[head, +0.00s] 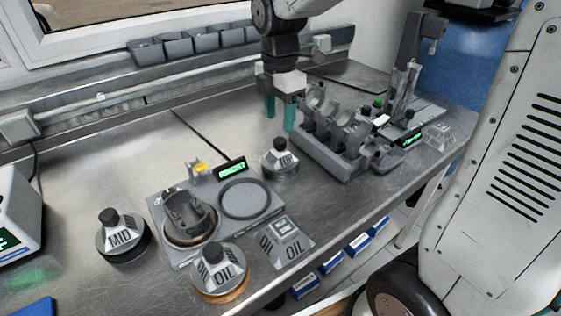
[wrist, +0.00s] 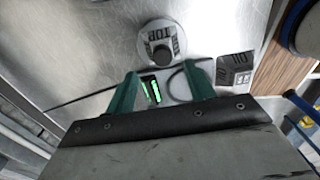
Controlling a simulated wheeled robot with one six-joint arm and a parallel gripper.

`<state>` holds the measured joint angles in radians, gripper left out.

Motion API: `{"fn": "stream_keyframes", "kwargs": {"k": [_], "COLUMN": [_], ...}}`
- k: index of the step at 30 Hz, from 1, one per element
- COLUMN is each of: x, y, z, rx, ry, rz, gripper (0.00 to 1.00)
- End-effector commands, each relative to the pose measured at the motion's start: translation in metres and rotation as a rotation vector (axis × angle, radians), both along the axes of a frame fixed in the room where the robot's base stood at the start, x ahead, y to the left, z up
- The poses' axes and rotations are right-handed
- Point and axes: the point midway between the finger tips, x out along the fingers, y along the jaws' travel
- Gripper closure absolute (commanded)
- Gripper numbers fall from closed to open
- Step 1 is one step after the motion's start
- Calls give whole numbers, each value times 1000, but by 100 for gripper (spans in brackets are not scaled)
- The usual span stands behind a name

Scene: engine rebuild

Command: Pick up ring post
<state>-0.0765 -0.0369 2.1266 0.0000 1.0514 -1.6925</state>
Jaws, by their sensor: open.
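Several ring posts stand on the metal bench, each a grey cone with a black knob on a round base. One, marked MID (head: 121,239), is at the left; one marked OIL (head: 217,268) is at the front of the scale fixture. A third (head: 280,158) stands near the engine block; I cannot tell which post the task means. The wrist view shows a post whose label seems to read TOP (wrist: 160,45), beyond the fingertips. My gripper (head: 280,118) has green fingers, spread and empty, above the bench behind the third post. It also shows in the wrist view (wrist: 163,82).
A grey fixture (head: 267,213) with a piston, a ring and a green display lies at the middle. An OIL block (head: 289,247) stands at the bench's front edge. The grey engine block (head: 335,135) stands close right of my gripper. The bench at back left is clear.

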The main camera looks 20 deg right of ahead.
Motion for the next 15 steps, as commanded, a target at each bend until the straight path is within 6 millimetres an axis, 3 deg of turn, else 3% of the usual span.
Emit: {"fn": "stream_keyframes", "kwargs": {"k": [15], "x": [-4], "y": [1], "z": [-67], "rx": [-1], "ry": [4], "rz": [-2], "gripper": [46]}}
